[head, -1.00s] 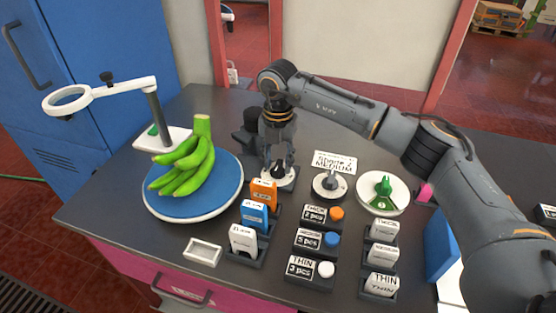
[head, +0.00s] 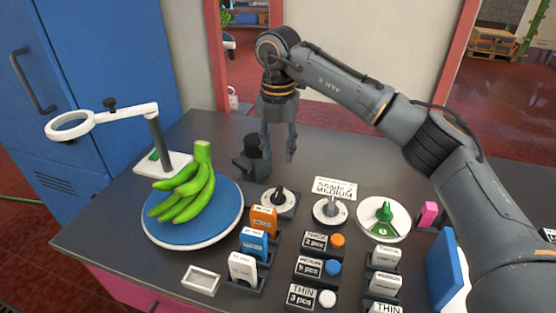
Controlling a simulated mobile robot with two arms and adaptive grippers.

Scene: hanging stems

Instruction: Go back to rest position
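My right gripper (head: 279,155) hangs fingers down above the back of the table (head: 340,150). Its two fingers are apart with nothing between them. It is above and behind a small round dial on a dark base (head: 279,200) and does not touch it. A dark object (head: 250,158) stands on the table just left of the fingers. My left gripper is not in view.
Green bananas (head: 186,190) lie on a blue round plate (head: 225,215) at the left, beside a ring stand (head: 155,135). Labelled blocks, including an orange one (head: 262,220), and a "Grade 2 MEDIUM" sign (head: 335,188) fill the front and middle. The table's back is mostly clear.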

